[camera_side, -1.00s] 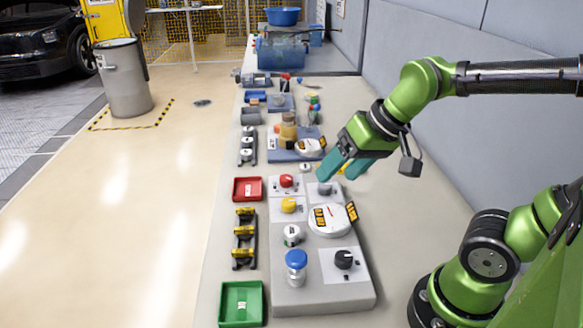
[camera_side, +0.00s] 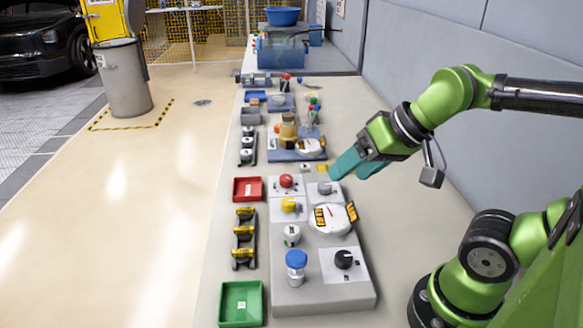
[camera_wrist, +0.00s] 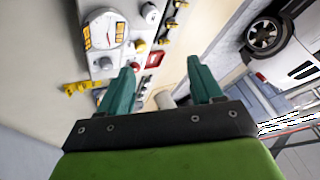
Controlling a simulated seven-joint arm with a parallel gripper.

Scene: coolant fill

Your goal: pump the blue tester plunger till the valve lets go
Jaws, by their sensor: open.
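The blue-topped plunger (camera_side: 296,262) stands upright near the front left of the grey panel (camera_side: 318,294) in the side view. Nothing touches it. A round white gauge (camera_side: 328,222) with yellow labels sits on the panel behind it and to its right; it also shows at the upper left of the wrist view (camera_wrist: 103,30). My gripper (camera_side: 345,168) is open and empty, above the panel's far right end and well away from the plunger. Its two teal fingers stand apart in the wrist view (camera_wrist: 161,68). I cannot make out the valve for certain.
A red knob (camera_side: 286,181), a yellow knob (camera_side: 291,205) and a black knob (camera_side: 343,259) stick up from the panel. A red tray (camera_side: 236,190) and a green tray (camera_side: 228,305) lie to its left. The table right of the panel is clear.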

